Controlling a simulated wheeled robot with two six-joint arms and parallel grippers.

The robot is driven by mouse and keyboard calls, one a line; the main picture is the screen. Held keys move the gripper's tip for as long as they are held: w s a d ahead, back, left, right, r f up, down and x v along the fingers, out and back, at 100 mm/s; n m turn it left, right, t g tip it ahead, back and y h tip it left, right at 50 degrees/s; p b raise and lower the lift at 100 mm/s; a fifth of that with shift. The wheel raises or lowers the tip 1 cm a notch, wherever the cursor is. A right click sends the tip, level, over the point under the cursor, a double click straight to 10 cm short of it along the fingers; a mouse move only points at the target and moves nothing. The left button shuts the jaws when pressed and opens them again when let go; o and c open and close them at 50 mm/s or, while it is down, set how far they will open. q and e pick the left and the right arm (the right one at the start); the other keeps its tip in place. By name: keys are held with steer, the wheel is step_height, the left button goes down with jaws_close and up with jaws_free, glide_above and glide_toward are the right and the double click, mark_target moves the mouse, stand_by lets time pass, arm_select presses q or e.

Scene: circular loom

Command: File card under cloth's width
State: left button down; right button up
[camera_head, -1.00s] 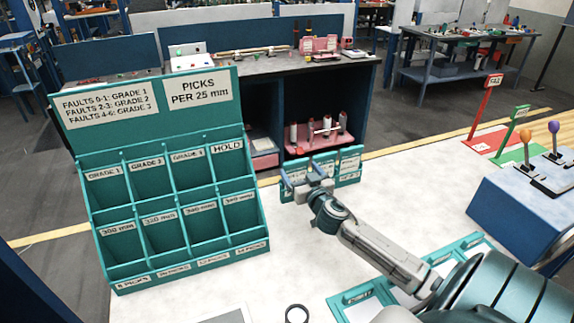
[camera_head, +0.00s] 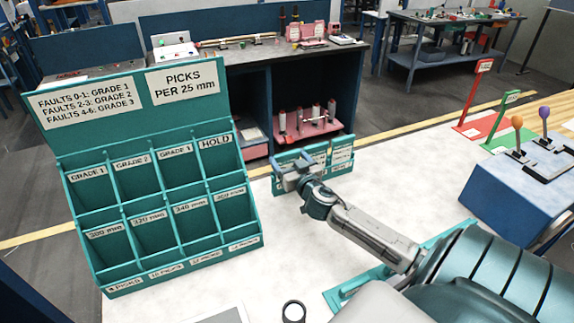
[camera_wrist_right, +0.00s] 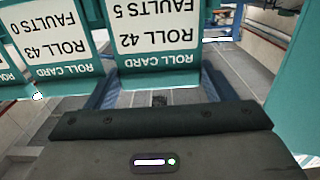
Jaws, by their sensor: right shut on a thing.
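A teal filing rack (camera_head: 160,205) stands at the left of the white table in the head view. Its top row reads grades and HOLD, the row below reads widths in mm, and the lowest row reads picks. My right gripper (camera_head: 298,176) is at a low teal card holder (camera_head: 343,157) beyond the rack's right side. It is shut on the roll 42 card (camera_wrist_right: 157,38), which reads FAULTS 5 and appears upside down in the wrist view. A roll 43 card (camera_wrist_right: 45,45) with FAULTS 0 is beside it. My left gripper is out of view.
A blue box (camera_head: 530,185) with orange and purple knobs stands at the right, near red and green marked areas. A black ring (camera_head: 293,312) and a grey panel (camera_head: 222,314) lie at the front edge. White table between rack and arm is clear.

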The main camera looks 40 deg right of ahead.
steer(key=shift+r, duration=0.25)
steer(key=shift+r, duration=0.35)
steer(key=shift+p, duration=0.3)
steer(key=shift+r, duration=0.3)
step_height(320, 180, up, 6)
steer(key=p, duration=0.4)
steer(key=shift+p, duration=0.3)
steer(key=shift+f, duration=0.1)
